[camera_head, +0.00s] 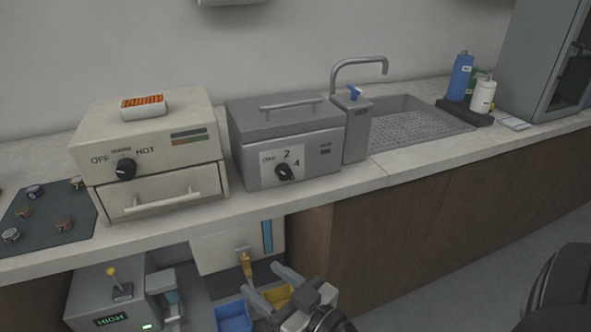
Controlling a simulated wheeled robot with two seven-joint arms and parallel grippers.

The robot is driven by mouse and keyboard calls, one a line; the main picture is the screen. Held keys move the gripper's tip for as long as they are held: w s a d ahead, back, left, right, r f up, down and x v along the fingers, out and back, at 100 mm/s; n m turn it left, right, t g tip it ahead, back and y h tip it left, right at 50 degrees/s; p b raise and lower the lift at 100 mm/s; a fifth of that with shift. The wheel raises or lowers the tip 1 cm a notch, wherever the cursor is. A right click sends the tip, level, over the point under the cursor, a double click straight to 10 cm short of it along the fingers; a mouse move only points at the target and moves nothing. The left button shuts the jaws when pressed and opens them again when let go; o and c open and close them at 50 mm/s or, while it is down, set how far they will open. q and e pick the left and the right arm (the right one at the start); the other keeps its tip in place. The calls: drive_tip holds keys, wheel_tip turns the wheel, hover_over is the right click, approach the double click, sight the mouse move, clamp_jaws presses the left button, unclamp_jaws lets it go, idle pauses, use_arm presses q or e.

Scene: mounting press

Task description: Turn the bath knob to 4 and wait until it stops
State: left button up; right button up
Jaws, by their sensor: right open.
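The bath is a grey box (252,152) with a flat lid and a bar handle (290,103), standing on the counter in the middle of the head view. Its black knob (285,173) sits on a pale dial plate on the front, with "2" above it, "4" to its upper right and a small word at upper left. I cannot tell surely which mark the knob points at. My right gripper (259,280) is open, low in the view, below the counter edge and apart from the knob. My left gripper is not in view.
A beige unit (150,117) with an OFF/HOT knob stands left of the bath. A grey post with a blue tap (356,130) and a sink (405,128) are to its right. Under the counter are a dispenser (222,248), a blue bin (232,317) and a grey machine showing HIGH (85,287).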

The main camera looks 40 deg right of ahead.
drive_tip(key=w+d+r+m+t+h+p, duration=0.1)
drive_tip(key=w+d+r+m+t+h, duration=0.2)
drive_tip(key=d, duration=0.4)
drive_tip(key=m+g+h, duration=0.2)
drive_tip(key=g+h, duration=0.1)
drive_tip(key=h, duration=0.2)
approach(286, 174)
drive_tip(key=x, duration=0.8)
drive_tip(key=shift+w+f, duration=0.1)
drive_tip(key=shift+w, duration=0.25)
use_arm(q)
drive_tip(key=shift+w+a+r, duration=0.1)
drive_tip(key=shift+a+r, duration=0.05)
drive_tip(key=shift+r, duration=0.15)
use_arm(e)
drive_tip(key=c, duration=1)
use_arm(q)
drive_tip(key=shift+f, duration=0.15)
